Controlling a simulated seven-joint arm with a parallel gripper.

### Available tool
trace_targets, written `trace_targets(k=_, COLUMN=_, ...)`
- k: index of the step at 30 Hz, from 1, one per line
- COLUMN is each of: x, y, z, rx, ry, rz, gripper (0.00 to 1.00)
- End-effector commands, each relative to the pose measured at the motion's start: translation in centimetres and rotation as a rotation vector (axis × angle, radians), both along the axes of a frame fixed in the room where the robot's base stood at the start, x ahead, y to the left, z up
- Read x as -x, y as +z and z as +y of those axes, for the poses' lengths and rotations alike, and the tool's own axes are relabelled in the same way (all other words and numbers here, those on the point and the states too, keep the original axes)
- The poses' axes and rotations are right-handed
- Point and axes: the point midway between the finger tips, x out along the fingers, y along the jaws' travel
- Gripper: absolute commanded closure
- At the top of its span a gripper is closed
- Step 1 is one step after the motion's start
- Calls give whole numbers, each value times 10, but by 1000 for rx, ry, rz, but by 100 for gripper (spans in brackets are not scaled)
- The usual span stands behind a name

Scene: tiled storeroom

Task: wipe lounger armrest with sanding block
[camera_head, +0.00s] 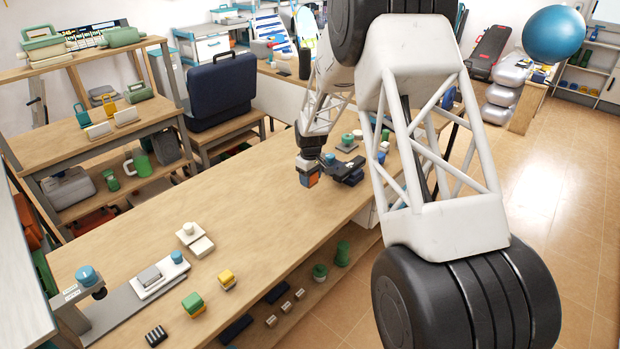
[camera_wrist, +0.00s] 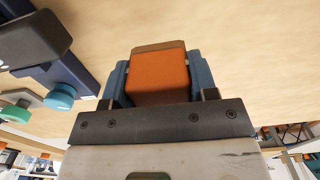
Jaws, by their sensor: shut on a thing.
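My gripper (camera_head: 307,174) is shut on an orange block with a brown edge, which looks like the sanding block (camera_head: 313,181). In the wrist view the block (camera_wrist: 160,76) sits between the two blue fingers of my gripper (camera_wrist: 159,82), above the wooden bench top. A dark blue piece with a black pad (camera_head: 345,169), perhaps the lounger armrest, stands just right of the block. It also shows at the left of the wrist view (camera_wrist: 62,76), apart from the block. Whether the block touches the bench is unclear.
Green-topped knobs (camera_head: 347,139) stand behind the dark piece. A green-and-orange block (camera_head: 193,304), a yellow block (camera_head: 227,280) and white fixtures (camera_head: 189,233) stand at the near end.

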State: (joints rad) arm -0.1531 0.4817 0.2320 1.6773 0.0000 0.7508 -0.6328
Motion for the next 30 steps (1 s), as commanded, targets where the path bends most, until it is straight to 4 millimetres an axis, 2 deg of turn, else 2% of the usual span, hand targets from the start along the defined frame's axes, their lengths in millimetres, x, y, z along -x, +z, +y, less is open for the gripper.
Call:
trace_targets(k=5, x=-10, y=9, z=-13, rx=-1, ry=-2, rz=-1, gripper=66)
trace_targets(k=8, x=-20, y=18, z=-28, rx=-1, ry=-3, rz=-2, gripper=66)
trace_targets(k=21, x=-69, y=78, z=-117, rx=0, ry=-3, rz=-3, gripper=66)
trace_targets(k=25, x=-76, y=89, z=-134, rx=0, ry=-2, rz=-1, gripper=66)
trace_targets(k=30, x=-79, y=95, z=-143, rx=0, ry=0, rz=0, gripper=66)
